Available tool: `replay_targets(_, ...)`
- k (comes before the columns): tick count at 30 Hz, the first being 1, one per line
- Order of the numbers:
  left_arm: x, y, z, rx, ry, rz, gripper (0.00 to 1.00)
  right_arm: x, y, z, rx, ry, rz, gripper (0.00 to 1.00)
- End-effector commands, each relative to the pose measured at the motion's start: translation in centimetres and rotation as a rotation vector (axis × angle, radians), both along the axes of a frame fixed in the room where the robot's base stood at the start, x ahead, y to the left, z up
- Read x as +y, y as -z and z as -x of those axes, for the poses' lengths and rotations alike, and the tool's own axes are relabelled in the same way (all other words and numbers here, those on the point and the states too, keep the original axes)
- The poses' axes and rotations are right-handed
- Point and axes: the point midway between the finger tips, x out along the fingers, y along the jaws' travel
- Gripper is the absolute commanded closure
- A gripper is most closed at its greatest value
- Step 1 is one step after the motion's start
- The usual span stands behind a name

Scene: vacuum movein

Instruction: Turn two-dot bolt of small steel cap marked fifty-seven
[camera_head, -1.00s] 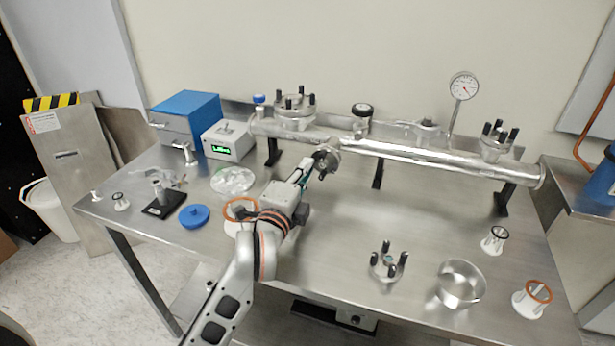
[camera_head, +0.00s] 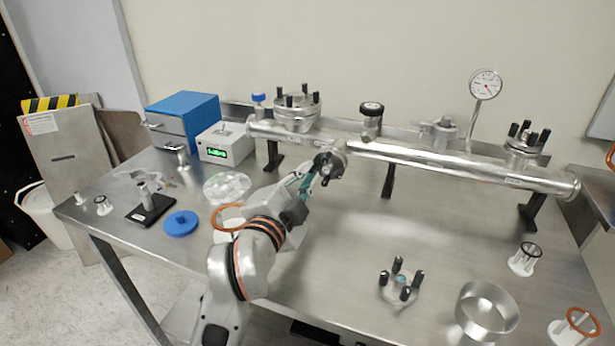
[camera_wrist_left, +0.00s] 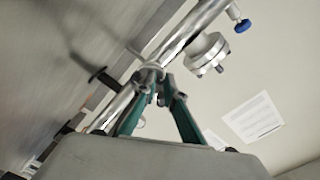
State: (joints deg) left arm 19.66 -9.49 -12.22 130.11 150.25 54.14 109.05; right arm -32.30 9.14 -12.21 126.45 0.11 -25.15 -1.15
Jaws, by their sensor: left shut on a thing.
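A small steel cap (camera_head: 329,160) faces the front on a short port of the long steel pipe; its number and bolt dots are too small to read. My left gripper (camera_head: 318,177) reaches it from below with its green fingers at the cap's lower edge. The fingers are shut on what looks like a dark bolt of this cap; the bolt itself is mostly hidden. In the left wrist view the fingertips (camera_wrist_left: 153,82) converge at the cap in front of the pipe (camera_wrist_left: 195,20). My right gripper is not in view.
Flanged caps with black bolts stand on the pipe at left (camera_head: 297,108) and right (camera_head: 523,148). A bolted cap (camera_head: 400,283), a steel ring (camera_head: 487,312) and white stands lie on the table at right. A blue disc (camera_head: 181,223) lies at left. The middle tabletop is clear.

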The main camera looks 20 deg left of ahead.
Motion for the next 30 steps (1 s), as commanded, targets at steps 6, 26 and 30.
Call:
replay_targets(6, 0.2, -0.1, 0.0, -0.002, -0.003, 0.001, 1.0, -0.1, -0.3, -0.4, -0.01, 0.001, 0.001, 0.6)
replay_targets(26, 0.1, 0.0, 0.7, -0.001, -0.002, 0.001, 0.73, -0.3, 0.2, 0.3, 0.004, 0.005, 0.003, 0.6)
replay_targets(30, 0.2, -0.1, 2.8, 0.0, -0.002, 0.002, 0.73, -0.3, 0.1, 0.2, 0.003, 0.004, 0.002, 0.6)
